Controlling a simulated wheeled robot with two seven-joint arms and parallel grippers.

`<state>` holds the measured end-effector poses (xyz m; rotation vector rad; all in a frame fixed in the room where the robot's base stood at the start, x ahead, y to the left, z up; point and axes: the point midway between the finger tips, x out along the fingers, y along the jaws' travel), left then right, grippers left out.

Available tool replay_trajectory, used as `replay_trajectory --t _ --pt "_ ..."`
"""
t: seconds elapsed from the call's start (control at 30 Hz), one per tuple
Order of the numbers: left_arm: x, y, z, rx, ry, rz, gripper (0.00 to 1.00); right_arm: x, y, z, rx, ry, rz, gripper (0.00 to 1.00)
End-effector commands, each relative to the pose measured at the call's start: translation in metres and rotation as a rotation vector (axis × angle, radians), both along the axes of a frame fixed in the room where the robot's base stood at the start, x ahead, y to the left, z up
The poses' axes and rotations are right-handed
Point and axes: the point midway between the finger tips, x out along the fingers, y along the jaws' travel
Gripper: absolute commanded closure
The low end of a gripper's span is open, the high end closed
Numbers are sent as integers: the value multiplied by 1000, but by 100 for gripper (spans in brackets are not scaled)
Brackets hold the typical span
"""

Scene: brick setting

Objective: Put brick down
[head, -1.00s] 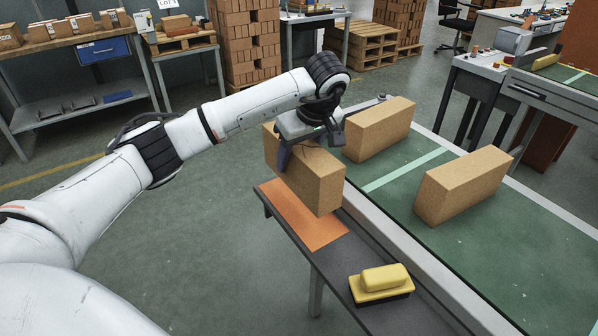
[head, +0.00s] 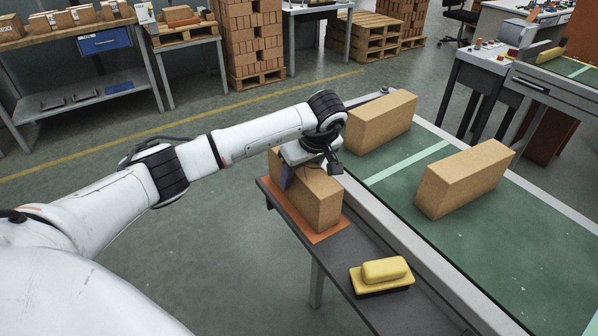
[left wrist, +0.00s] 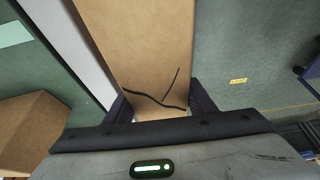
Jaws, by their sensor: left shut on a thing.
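My left gripper (head: 296,170) is shut on a tan brick (head: 316,198), holding it by its upper part. The brick is upright on its long narrow side, at the orange mat (head: 337,230) on the dark side table (head: 310,250). Its lower edge appears to be on or very near the mat; I cannot tell for certain that it touches. The left wrist view shows the brick (left wrist: 140,50) between the two fingers, with a dark crack-like line across its face. My right gripper is not in view.
Two other bricks stand on the green conveyor (head: 400,185): one at the back (head: 380,122) close to my arm, one at the right (head: 465,178). A yellow-handled brush (head: 383,273) lies on the side table in front of the mat. The table between them is clear.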

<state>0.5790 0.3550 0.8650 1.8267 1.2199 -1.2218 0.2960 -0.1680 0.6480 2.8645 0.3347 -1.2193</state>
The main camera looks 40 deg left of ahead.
Motion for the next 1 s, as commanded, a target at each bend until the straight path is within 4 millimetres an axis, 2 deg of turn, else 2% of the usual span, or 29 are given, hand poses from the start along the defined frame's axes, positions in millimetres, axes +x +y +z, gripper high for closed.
replay_trajectory --t 0.1,0.13,0.2,0.47,0.63,0.77,1.0 --pt "2 1 0 0 -7 0 100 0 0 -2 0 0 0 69" --pt "0 0 -2 0 0 0 45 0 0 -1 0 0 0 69" --pt "0 0 -2 0 1 0 33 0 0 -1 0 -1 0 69" --pt "0 0 -2 0 1 0 31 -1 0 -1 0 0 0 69" --pt "0 -2 7 1 -1 0 31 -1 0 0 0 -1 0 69" --pt "-3 -9 28 1 -5 -2 31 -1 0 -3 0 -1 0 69" --pt "-11 -28 76 1 -5 -2 31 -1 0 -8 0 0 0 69"
